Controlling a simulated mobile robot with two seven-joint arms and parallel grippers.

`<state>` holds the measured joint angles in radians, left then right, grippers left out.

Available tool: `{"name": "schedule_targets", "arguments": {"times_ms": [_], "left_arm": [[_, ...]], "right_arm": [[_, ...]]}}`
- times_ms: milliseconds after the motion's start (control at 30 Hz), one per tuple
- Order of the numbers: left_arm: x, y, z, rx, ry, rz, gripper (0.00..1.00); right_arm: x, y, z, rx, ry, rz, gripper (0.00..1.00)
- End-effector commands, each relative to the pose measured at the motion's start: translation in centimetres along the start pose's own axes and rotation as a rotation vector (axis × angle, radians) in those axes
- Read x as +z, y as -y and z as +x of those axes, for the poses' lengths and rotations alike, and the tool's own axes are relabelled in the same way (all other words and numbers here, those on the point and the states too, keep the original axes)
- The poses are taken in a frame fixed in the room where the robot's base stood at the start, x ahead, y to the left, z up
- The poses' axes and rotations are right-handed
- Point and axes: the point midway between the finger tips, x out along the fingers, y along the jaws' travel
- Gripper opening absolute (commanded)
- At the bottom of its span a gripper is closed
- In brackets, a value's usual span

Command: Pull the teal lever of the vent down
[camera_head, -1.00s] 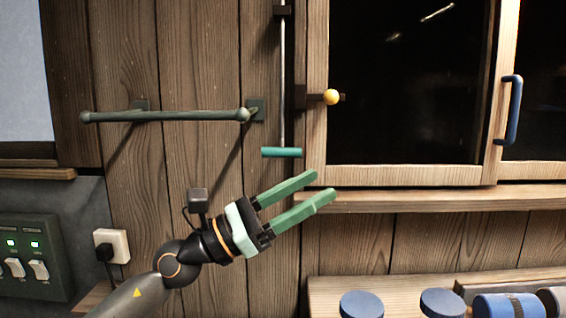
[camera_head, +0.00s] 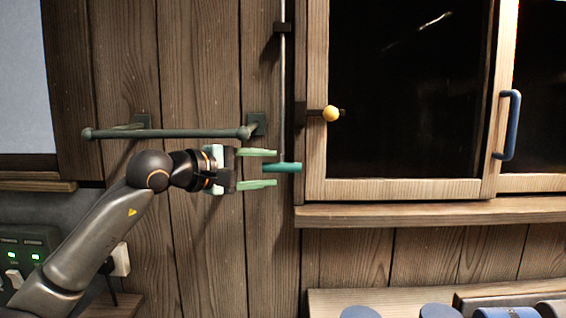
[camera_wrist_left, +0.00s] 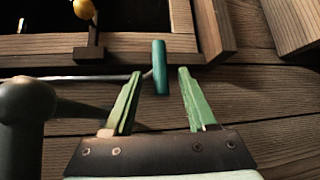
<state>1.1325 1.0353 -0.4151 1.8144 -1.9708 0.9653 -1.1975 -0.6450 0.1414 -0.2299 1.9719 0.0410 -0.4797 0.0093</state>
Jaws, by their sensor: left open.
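The teal lever (camera_head: 284,167) is a short crossbar at the lower end of a thin metal rod (camera_head: 283,85) on the plank wall. My left gripper (camera_head: 274,169) is open, pointing right, with its green fingers at the lever's left end, one above and one below its level. In the left wrist view the teal lever (camera_wrist_left: 159,67) shows between and just beyond the fingertips of my left gripper (camera_wrist_left: 158,78). No contact is visible. My right gripper is not in view.
A dark green rail (camera_head: 170,133) runs along the wall just above my left gripper. A wooden cabinet with a yellow knob (camera_head: 331,114) and a blue handle (camera_head: 508,125) stands right of the lever. A ledge (camera_head: 430,213) lies below it.

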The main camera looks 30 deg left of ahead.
Motion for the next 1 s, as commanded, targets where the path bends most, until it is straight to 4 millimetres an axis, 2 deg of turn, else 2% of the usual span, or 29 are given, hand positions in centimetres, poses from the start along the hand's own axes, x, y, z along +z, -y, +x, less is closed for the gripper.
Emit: {"name": "schedule_targets", "arguments": {"times_ms": [100,300,667,1000], "left_arm": [[0.1,-0.2,2.3,0.001,0.003,-0.004,0.57],[0.1,-0.1,4.6,0.001,0.002,-0.002,0.57],[0.1,0.0,5.2,0.001,0.001,0.000,0.57],[0.1,0.0,5.2,0.001,0.001,-0.001,0.21]], "right_arm": [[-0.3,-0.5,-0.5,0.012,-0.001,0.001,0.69],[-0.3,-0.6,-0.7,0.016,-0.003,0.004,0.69],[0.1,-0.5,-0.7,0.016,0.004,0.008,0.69],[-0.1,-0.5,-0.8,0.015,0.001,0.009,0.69]]}}
